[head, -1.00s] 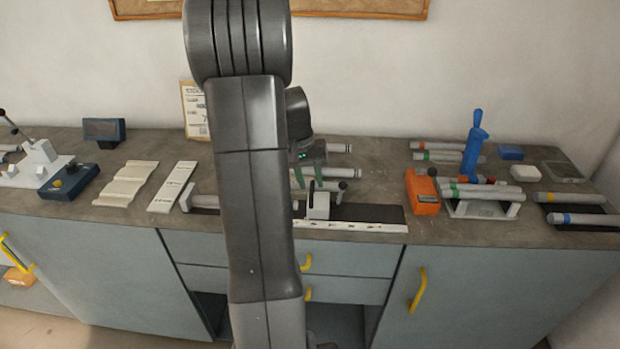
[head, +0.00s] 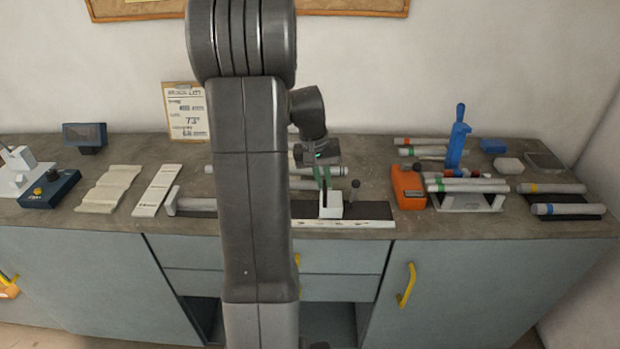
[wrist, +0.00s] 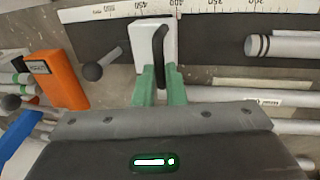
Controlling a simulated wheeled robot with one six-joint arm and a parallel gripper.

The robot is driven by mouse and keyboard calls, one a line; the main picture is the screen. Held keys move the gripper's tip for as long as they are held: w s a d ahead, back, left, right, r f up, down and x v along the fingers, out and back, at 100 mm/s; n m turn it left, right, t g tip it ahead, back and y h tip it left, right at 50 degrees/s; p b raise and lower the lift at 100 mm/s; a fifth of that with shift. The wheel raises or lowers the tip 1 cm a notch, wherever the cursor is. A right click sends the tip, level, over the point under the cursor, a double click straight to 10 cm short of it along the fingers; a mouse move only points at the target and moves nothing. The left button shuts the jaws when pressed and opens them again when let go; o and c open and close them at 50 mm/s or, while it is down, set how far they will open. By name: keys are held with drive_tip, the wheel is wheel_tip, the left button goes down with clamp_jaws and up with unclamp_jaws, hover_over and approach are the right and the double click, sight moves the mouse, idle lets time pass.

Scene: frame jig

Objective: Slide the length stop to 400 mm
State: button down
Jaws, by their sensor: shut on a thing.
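The length stop is a white block (head: 330,206) with a dark upright fin, standing on a dark rail at the front of the bench. In the wrist view the stop (wrist: 145,40) lies along the white printed scale (wrist: 110,13), between the marks that look like 450 and 400. A thin red line on the scale is near the 400 figure, just right of the block. My gripper (wrist: 161,82) has green fingers shut on the stop's fin. In the head view my gripper (head: 325,178) is above the stop. A dark ball knob (head: 355,184) is beside it.
An orange device (head: 408,187) and a rack of tubes (head: 470,200) stand to the right. Tubes lie behind the rail. The dark rail (head: 375,210) is clear right of the knob in the head view. My arm hides the rail's middle.

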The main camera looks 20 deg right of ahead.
drive_tip(key=c, duration=1.5)
unclamp_jaws()
drive_tip(key=r, duration=0.4)
drive_tip(key=a+r, duration=0.1)
drive_tip(key=r, duration=0.4)
drive_tip(key=a+r+b, duration=0.1)
drive_tip(key=r, duration=0.3)
drive_tip(key=shift+w+a+r, duration=0.25)
drive_tip(key=shift+w+r, duration=0.05)
drive_tip(key=shift+w, duration=0.1)
drive_tip(key=d+f, duration=0.1)
drive_tip(key=f, duration=0.8)
drive_tip(key=d+f+p, duration=0.1)
drive_tip(key=f, duration=0.3)
drive_tip(key=shift+s+d+f, duration=0.3)
drive_tip(key=shift+s+f, duration=0.05)
drive_tip(key=shift+s, duration=0.05)
drive_tip(key=shift+w+a, duration=0.1)
drive_tip(key=shift+a, duration=0.25)
